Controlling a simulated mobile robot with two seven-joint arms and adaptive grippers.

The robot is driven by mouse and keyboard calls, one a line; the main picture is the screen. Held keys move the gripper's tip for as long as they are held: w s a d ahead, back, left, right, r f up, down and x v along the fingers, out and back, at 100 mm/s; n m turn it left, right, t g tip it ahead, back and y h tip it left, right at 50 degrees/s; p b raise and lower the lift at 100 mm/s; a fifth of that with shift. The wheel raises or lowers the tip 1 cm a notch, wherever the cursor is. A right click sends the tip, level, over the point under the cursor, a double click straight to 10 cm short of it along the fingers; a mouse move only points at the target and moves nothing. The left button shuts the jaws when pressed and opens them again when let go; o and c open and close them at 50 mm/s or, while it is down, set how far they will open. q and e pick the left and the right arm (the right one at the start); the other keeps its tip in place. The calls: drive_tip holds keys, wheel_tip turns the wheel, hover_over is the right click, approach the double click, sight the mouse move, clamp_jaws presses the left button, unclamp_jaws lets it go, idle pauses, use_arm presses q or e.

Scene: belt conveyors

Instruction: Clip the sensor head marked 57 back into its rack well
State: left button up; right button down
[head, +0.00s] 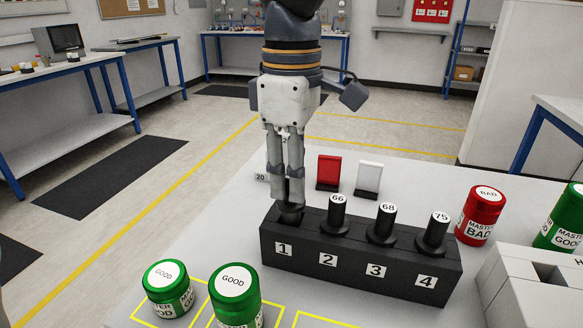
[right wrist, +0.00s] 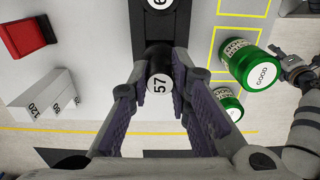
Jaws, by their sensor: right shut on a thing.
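The black rack (head: 355,268) has wells numbered 1 to 4. Heads marked 66 (head: 338,214), 68 (head: 383,224) and 75 (head: 434,235) stand upright in wells 2, 3 and 4. My right gripper (head: 287,198) points down over well 1, shut on the sensor head marked 57 (right wrist: 159,84). Its lower dark part (head: 291,215) shows below the fingertips, at the mouth of well 1. I cannot tell how deep it sits. Part of what seems to be my left arm and gripper (right wrist: 298,72) shows at the right of the right wrist view; its jaws are unclear.
Green GOOD canisters (head: 168,288) (head: 235,294) stand in front-left of the rack, in yellow-outlined squares. A red BAD canister (head: 482,215) stands right of the rack. Red (head: 328,172) and white (head: 369,178) small stands are behind it. A grey fixture (head: 530,292) is at the right.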

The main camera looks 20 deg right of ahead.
drive_tip(key=shift+f, duration=0.15)
drive_tip(key=shift+f, duration=0.9)
drive_tip(key=shift+f, duration=0.2)
idle(0.4)
drive_tip(key=c, duration=1.4)
unclamp_jaws()
wheel_tip(320, 180, up, 12)
